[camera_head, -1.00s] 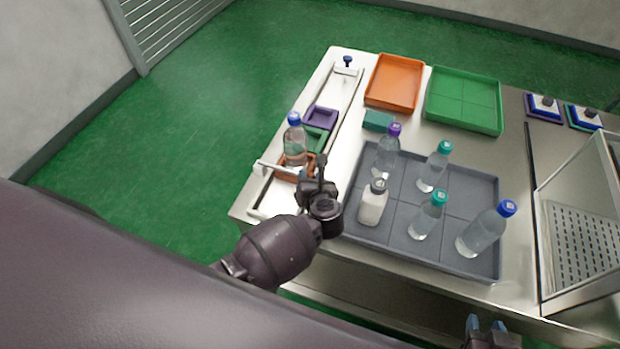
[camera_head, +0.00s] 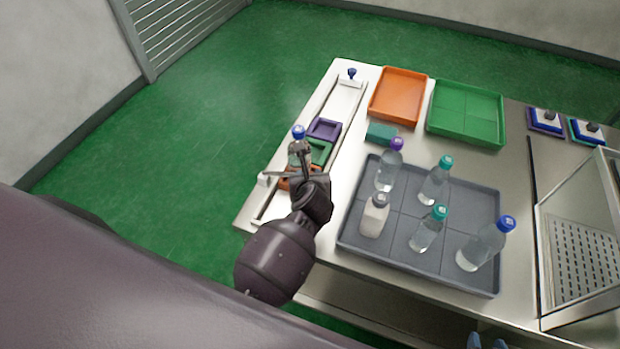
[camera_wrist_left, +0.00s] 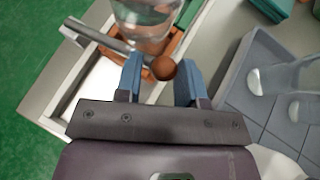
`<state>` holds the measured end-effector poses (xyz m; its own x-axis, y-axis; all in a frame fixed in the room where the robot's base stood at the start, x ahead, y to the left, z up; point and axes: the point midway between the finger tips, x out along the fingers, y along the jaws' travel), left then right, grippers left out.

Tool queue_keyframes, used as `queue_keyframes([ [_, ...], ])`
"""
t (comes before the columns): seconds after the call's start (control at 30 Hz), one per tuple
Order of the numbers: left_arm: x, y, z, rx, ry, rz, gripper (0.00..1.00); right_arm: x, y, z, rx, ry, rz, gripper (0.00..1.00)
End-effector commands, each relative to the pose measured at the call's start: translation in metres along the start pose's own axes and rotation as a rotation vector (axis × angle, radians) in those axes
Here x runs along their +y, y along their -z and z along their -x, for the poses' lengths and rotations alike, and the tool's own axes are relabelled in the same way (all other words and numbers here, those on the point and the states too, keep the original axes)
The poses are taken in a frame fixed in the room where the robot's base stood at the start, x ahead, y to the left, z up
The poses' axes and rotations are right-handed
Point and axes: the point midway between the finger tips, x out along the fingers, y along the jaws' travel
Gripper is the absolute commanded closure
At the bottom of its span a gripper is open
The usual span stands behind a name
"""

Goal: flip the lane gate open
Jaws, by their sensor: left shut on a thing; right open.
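The lane gate is a grey bar (camera_wrist_left: 95,35) with a brown ball knob (camera_wrist_left: 163,68) at its end, lying across the lane in front of a bottle. My left gripper (camera_wrist_left: 160,63) has its blue fingers on either side of the knob and is shut on it. In the head view the left wrist hides most of the bar and the knob. The clear bottle with a blue cap (camera_head: 298,133) stands in the lane on the orange frame (camera_wrist_left: 172,42), just beyond the bar. My right gripper (camera_head: 487,343) is open at the bottom edge, mostly cut off.
The lane (camera_head: 338,103) holds purple (camera_head: 325,128) and green frames beyond the bottle. A grey tray (camera_head: 400,255) with several bottles stands close to the right of my left arm. Orange (camera_head: 398,95) and green trays (camera_head: 466,112) lie at the back.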

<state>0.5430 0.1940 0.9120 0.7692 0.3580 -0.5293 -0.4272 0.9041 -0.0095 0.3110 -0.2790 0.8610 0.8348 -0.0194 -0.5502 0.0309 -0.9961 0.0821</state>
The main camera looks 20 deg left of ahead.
Motion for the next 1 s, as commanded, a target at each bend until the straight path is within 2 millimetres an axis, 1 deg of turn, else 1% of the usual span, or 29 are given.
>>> queue_keyframes([
  [0.03,0.0014,-0.0036,-0.0014,-0.009,-0.001,-0.002,1.0,0.0,0.0003,0.0,0.001,0.0,0.0,0.57],
  [0.1,0.0015,-0.0037,-0.0015,-0.009,-0.002,-0.003,1.0,0.0,0.0006,0.0001,0.001,0.0,0.0,0.57],
  [0.13,0.0015,-0.0037,-0.0015,-0.009,-0.002,-0.003,0.61,0.0,0.0006,0.0001,0.002,0.0,0.0,0.57],
  [0.2,0.0015,-0.0035,-0.0014,-0.009,-0.002,-0.003,0.5,0.0001,0.0005,0.0002,0.001,0.0,0.0,0.57],
  [0.3,0.0012,-0.0025,-0.0011,-0.007,-0.002,-0.003,0.37,0.0,0.0008,0.0002,0.002,0.0,0.0,0.57],
  [0.83,0.0004,0.0,-0.0009,-0.003,-0.004,-0.005,0.37,0.0013,0.0013,0.0006,0.003,-0.001,0.002,0.57],
  [1.0,-0.002,0.0062,-0.0038,-0.018,-0.024,-0.04,0.37,0.0007,0.001,0.0004,0.002,-0.001,0.001,0.57],
])
